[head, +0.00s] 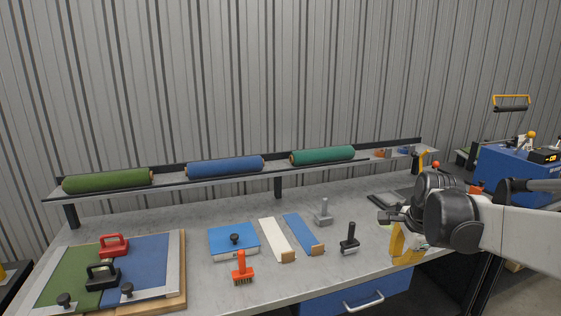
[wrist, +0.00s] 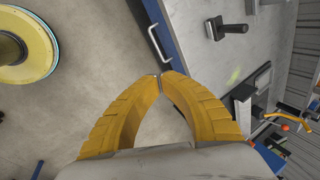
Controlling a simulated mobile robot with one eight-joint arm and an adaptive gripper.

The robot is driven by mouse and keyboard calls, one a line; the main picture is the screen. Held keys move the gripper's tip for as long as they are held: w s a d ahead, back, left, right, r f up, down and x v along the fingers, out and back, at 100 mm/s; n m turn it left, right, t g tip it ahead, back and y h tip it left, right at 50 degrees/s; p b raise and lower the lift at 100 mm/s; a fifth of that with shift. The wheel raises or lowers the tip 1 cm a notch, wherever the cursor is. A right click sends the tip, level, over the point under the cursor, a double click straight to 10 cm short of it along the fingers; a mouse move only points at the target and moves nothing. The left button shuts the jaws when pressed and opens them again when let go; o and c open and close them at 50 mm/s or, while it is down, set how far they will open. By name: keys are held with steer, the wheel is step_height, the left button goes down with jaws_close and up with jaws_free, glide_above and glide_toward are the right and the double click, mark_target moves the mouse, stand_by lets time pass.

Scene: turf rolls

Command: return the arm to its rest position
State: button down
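My arm reaches in from the right side of the head view, over the right end of the workbench (head: 190,232). My gripper (head: 408,258), with yellow fingers, hangs at the bench's front edge. In the wrist view the two fingertips of my gripper (wrist: 161,78) meet, with nothing between them. Below the fingers, the wrist view shows the floor (wrist: 95,75) and the bench's front edge with a drawer handle (wrist: 158,45). My arm hides part of the bench's right end in the head view.
Green (head: 108,181), blue (head: 225,166) and teal (head: 322,155) rolls lie on the raised shelf. A black-handled tool (head: 349,240) stands left of my gripper. A blue machine (head: 510,168) is at the right. A round yellow object (wrist: 25,48) is on the floor.

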steer(key=s+a+n+t, duration=0.1)
steer(key=s+a+n, duration=0.4)
steer(key=s+n, duration=0.3)
steer(key=s+a+n+t, duration=0.1)
steer(key=s+a+n, duration=0.4)
steer(key=s+n, duration=0.4)
steer(key=s, duration=0.6)
steer(key=shift+s+a+f+t, duration=0.2)
steer(key=shift+a+f+t, duration=0.1)
steer(key=shift+a, duration=0.05)
